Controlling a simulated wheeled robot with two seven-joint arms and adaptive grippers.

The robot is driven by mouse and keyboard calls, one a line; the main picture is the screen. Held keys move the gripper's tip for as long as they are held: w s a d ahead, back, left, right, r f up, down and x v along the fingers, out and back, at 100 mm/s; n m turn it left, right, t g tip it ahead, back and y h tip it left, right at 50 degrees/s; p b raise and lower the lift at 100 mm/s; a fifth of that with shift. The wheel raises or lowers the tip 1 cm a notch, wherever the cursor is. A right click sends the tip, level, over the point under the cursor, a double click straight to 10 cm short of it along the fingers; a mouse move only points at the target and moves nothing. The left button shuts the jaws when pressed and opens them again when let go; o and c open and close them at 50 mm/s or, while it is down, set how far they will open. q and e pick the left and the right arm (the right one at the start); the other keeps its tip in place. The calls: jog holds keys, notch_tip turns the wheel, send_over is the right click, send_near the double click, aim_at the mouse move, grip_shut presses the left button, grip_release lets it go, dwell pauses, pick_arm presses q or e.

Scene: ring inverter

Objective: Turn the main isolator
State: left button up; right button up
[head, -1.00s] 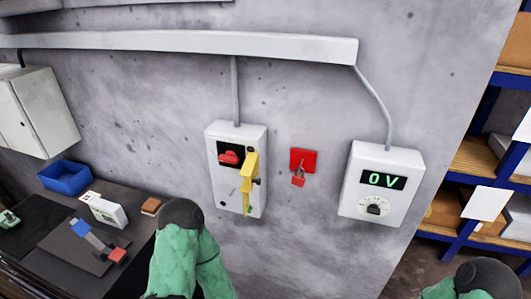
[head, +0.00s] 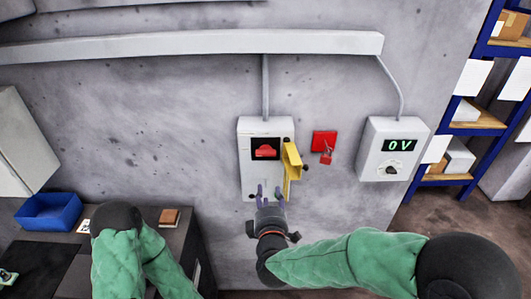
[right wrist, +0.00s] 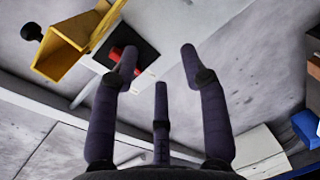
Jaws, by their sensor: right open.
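The main isolator is a pale wall box (head: 254,172) with a red rotary handle (head: 265,151) on a black plate. The handle also shows in the right wrist view (right wrist: 116,54), partly behind a finger. A yellow bracket (head: 291,160) sticks out at the right side of the isolator. It appears at the upper left in the right wrist view (right wrist: 65,60). My right gripper (head: 269,191) is open and empty, its fingers pointing up in front of the lower part of the box, below the handle. My left gripper is out of view.
A red wall plate with a red padlock (head: 326,156) hangs right of the isolator. A meter box (head: 392,150) reading 0 V is farther right. A bench with a blue bin (head: 50,212) stands at the lower left. Shelving (head: 470,125) stands at the right.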

jog(key=n+t, duration=0.1)
jog(key=t, duration=0.1)
send_near(265, 154)
jog(key=s, duration=0.2)
jog(key=shift+n+h, duration=0.3)
jog(key=shift+h, duration=0.1)
jog(key=w, duration=1)
jog(key=shift+w+a+r+b, duration=0.1)
jog(key=shift+w+r+b, duration=0.05)
jog(key=shift+w+b, duration=0.25)
grip_shut()
